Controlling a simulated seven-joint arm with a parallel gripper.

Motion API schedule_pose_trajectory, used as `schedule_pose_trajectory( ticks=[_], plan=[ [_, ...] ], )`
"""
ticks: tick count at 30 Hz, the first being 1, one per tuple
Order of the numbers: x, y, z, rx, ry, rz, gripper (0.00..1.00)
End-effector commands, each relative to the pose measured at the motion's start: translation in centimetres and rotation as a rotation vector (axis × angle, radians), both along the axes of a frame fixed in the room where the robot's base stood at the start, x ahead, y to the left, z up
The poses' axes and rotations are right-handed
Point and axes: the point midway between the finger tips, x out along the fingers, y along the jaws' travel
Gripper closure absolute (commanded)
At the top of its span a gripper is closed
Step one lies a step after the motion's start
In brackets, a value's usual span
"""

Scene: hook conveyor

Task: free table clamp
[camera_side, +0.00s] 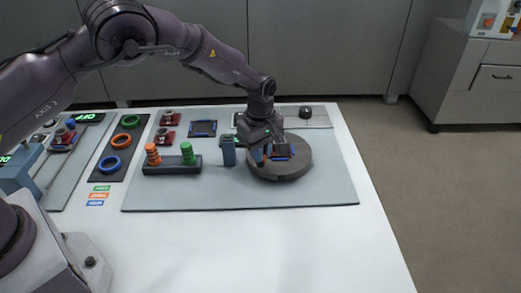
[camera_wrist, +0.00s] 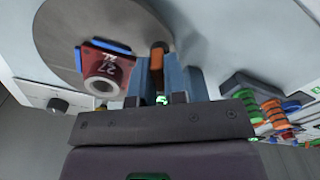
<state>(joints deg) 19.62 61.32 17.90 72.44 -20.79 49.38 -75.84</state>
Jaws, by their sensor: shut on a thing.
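My gripper (camera_side: 264,155) reaches down over a round dark-grey turntable (camera_side: 293,172). In the wrist view its blue-grey fingers (camera_wrist: 160,72) are shut on a small orange-brown piece (camera_wrist: 158,58). That looks like the clamp's handle, though the fingers hide most of it. Beside the fingers, on the turntable (camera_wrist: 62,35), sits a dark red block (camera_wrist: 118,68) marked 27, with a silver ring and a blue edge behind it. How the clamp meets the block cannot be told.
A blue-grey post (camera_side: 228,152) stands close left of the turntable. Left of it a dark rack (camera_side: 172,170) carries orange and green coiled pieces. The front white table (camera_side: 270,245) is clear.

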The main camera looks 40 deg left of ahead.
Motion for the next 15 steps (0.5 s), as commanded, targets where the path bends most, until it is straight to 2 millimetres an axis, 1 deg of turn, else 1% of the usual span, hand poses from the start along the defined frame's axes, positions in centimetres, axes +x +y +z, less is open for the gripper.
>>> schedule_pose_trajectory(
  ticks=[6, 15],
  plan=[
    [-0.04, -0.1, 0.06, -0.002, 0.002, 0.122, 1.0],
    [-0.03, -0.08, 0.07, -0.002, 0.001, 0.2, 1.0]
  ],
)
